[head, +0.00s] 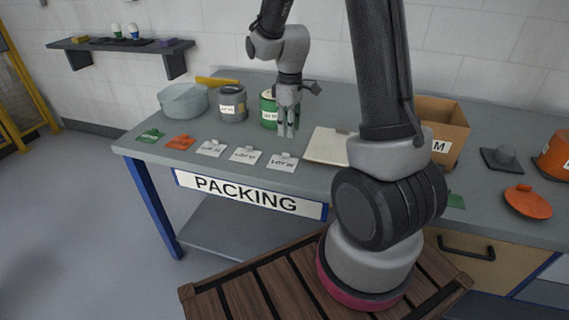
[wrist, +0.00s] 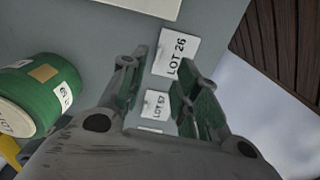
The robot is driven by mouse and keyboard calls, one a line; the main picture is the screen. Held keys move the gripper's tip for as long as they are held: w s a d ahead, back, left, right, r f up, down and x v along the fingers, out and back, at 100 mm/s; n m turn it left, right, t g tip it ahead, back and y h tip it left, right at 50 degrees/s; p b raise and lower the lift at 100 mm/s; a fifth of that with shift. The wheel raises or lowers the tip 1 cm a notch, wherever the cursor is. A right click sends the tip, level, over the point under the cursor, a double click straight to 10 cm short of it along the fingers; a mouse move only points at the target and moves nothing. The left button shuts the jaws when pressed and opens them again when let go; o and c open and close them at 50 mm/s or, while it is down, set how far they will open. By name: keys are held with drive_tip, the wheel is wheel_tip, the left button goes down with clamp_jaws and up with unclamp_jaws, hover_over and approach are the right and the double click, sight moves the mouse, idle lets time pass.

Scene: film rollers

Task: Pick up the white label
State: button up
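Three white labels lie in a row near the table's front edge: a left one (head: 211,148), a middle one (head: 246,155) and a right one (head: 283,162). In the wrist view, one label reads LOT 26 (wrist: 175,53) and a smaller-looking one appears to read LOT 57 (wrist: 154,104). A third white edge (wrist: 150,130) shows partly, cut off by my gripper's body. My gripper (head: 286,132) points down above the table, behind the right label. In the wrist view, my gripper (wrist: 163,78) is open, with nothing between its fingers, above the labels.
A green label (head: 150,135) and an orange label (head: 181,142) lie left of the white ones. A green can (head: 268,111), grey can (head: 232,103) and clear bowl (head: 183,100) stand behind. A pale flat board (head: 327,146) and cardboard box (head: 440,122) are to the right.

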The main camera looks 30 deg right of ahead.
sight(283, 161)
drive_tip(key=shift+n, duration=0.3)
drive_tip(key=f, duration=0.6)
drive_tip(key=w+f, duration=0.1)
drive_tip(key=f, duration=0.3)
drive_tip(key=shift+a, duration=0.25)
drive_tip(key=shift+r, duration=0.1)
clamp_jaws()
